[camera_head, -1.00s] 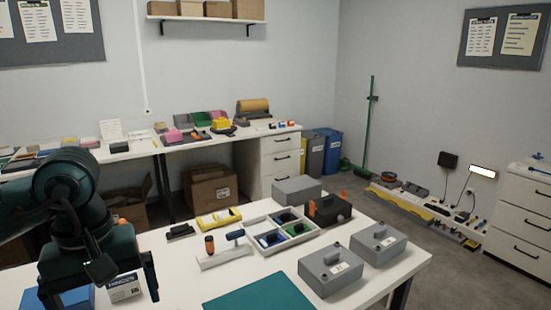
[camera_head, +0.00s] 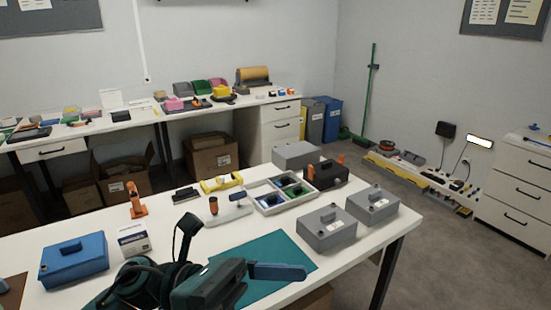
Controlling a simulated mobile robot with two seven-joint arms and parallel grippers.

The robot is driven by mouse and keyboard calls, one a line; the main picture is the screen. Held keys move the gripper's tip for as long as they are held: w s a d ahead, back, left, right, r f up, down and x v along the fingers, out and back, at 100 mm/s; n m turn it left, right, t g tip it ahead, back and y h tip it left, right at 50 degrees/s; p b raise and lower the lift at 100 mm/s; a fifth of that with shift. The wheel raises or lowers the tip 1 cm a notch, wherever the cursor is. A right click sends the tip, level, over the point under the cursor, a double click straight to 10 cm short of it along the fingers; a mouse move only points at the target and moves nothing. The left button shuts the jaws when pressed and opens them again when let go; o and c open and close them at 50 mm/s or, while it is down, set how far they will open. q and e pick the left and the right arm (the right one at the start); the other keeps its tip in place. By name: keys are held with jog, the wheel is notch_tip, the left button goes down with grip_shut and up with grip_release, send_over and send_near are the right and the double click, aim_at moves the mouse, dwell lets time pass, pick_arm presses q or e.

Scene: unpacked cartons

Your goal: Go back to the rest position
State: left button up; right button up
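My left arm's dark green end (camera_head: 210,285) is folded low at the bottom middle of the head view, over the table's front part and the near side of the teal mat (camera_head: 268,262). A dark blue-grey bar (camera_head: 278,272) sticks out to the right from it. I cannot tell whether this bar is a finger or something else. The fingertips are not clearly seen, nor whether anything is between them. My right gripper is not in view.
On the white table (camera_head: 345,262) stand a blue box (camera_head: 75,262), a small white carton (camera_head: 134,240), an orange tool (camera_head: 136,203), a sectioned tray (camera_head: 262,205) and grey cases (camera_head: 326,230), (camera_head: 372,206). A bench (camera_head: 90,128) stands behind, with open cartons (camera_head: 120,185) below.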

pick_arm(q)
jog(key=w+a+f+n+t+y, duration=0.2)
jog(key=w+f+n+t+y, duration=0.15)
jog(key=n+t, duration=0.55)
jog(key=w+a+f+n+t+y, duration=0.2)
jog(key=w+a+f+n+t, duration=0.3)
jog(key=n, duration=0.8)
jog(key=w+f+n+t+y, duration=0.1)
jog(key=f+n+t+y, duration=0.1)
jog(key=n+t, duration=0.8)
jog(key=s+a+f+n+g+y, duration=0.2)
jog(key=s+f+n+g+y, duration=0.1)
jog(key=f, duration=0.4)
jog(key=s+a+f+n+g+y, duration=0.2)
jog(key=s+f+n+g+y, duration=0.1)
jog(key=f+n, duration=0.5)
jog(key=s+a+f+n+g+y+p, duration=0.1)
jog(key=s+a+f+n+g+y, duration=0.2)
jog(key=s+f+n, duration=0.2)
notch_tip(320, 180, down, 2)
jog(key=shift+s+f+n, duration=0.25)
jog(key=shift+s+n, duration=0.1)
jog(key=shift+n, duration=0.05)
